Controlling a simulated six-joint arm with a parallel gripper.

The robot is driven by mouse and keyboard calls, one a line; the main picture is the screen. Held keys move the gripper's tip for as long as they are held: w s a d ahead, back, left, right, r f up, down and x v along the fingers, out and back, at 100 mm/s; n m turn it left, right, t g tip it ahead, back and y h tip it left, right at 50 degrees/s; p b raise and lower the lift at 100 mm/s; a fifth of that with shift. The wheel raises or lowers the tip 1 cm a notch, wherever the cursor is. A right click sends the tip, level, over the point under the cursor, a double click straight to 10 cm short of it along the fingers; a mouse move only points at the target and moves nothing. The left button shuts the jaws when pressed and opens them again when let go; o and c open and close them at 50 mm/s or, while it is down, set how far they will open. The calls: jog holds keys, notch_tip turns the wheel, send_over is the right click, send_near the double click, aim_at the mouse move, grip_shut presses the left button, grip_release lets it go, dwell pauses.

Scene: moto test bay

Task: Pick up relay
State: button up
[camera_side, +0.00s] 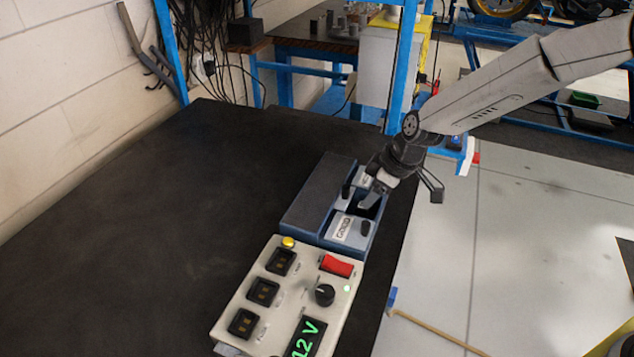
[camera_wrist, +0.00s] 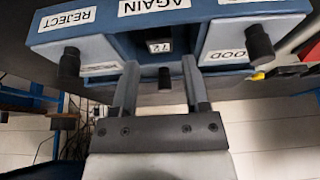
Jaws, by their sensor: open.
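A small dark block with a white label reading like "72" (camera_wrist: 158,46), which looks like the relay, sits in the middle compartment of the blue sorting box (camera_wrist: 225,25). In the wrist view my gripper (camera_wrist: 160,70) is open, its two fingers apart on either side of that compartment opening. A black knob (camera_wrist: 165,78) shows between the fingers, nearer than the block. In the side view my gripper (camera_side: 368,196) is low at the blue box (camera_side: 306,215), its tips at the middle compartment. The block cannot be made out there. I cannot tell whether the fingers touch anything.
The box has REJECT, AGAIN and GOOD labels and black knobs (camera_wrist: 69,62) (camera_wrist: 258,42) on its side sections. A cream test panel (camera_side: 262,322) with dark sockets, a red switch (camera_side: 337,265) and a 12 V display adjoins it. The dark bench (camera_side: 150,230) is clear to the left.

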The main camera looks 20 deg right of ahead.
aim_at(361, 211)
jog(key=shift+x, duration=2.1)
grip_shut()
